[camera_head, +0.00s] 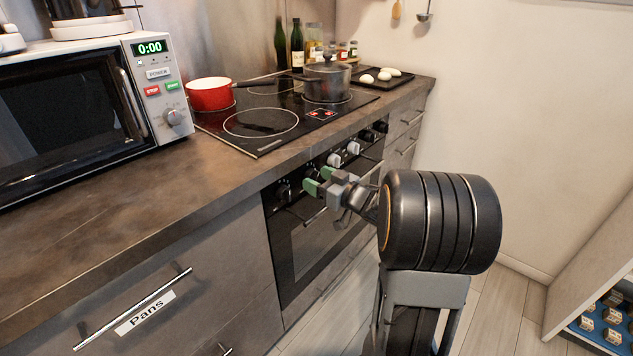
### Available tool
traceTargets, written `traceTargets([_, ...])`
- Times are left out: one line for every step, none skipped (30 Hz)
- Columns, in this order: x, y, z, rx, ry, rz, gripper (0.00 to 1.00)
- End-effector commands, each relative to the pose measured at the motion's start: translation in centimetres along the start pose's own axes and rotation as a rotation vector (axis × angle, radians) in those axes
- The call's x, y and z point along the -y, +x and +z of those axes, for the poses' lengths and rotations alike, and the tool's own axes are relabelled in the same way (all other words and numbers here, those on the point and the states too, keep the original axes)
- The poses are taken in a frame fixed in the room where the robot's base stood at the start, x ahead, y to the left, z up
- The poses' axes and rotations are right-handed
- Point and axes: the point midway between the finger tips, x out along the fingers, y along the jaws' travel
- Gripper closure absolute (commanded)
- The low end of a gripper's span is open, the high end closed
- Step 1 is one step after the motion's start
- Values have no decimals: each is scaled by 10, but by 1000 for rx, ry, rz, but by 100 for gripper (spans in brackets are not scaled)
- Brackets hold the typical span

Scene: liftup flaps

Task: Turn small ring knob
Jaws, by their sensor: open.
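A row of several stove knobs runs along the oven's front panel below the counter edge. A dark knob (283,192) is at the near end, two silver-grey knobs (334,160) (353,148) are in the middle, and dark knobs (380,127) are at the far end. I cannot tell from any marking which is the small ring knob. My gripper (319,180) has green fingertips and is open in front of the panel, between the near dark knob and the nearer silver-grey knob. The fingers partly hide the panel there; whether they touch a knob cannot be told.
The oven (322,232) is below the counter (110,178). On the cooktop (262,122) stand a red pan (209,95) and a grey pot (327,82). A microwave (75,110) is at left.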

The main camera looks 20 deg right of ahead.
Motion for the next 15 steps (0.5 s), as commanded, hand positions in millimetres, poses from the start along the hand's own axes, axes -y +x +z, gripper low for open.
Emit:
traceTargets([0, 4, 0, -1, 0, -2, 36])
traceTargets([0, 6, 0, -1, 0, -1, 36])
traceTargets([0, 7, 0, -1, 0, -1, 36])
traceTargets([0, 8, 0, -1, 0, 0, 36])
traceTargets([0, 9, 0, -1, 1, 0, 36])
traceTargets([0, 10, 0, -1, 1, 0, 36])
traceTargets([0, 10, 0, -1, 1, 0, 36])
traceTargets([0, 10, 0, 0, 1, 0, 36])
traceTargets([0, 10, 0, 0, 1, 0, 36])
traceTargets([0, 10, 0, 0, 1, 0, 36])
traceTargets([0, 10, 0, 0, 1, 0, 36])
traceTargets([0, 10, 0, 0, 1, 0, 36])
traceTargets([0, 10, 0, -1, 1, 0, 36])
traceTargets([0, 10, 0, 0, 1, 0, 36])
traceTargets([0, 10, 0, -1, 1, 0, 38])
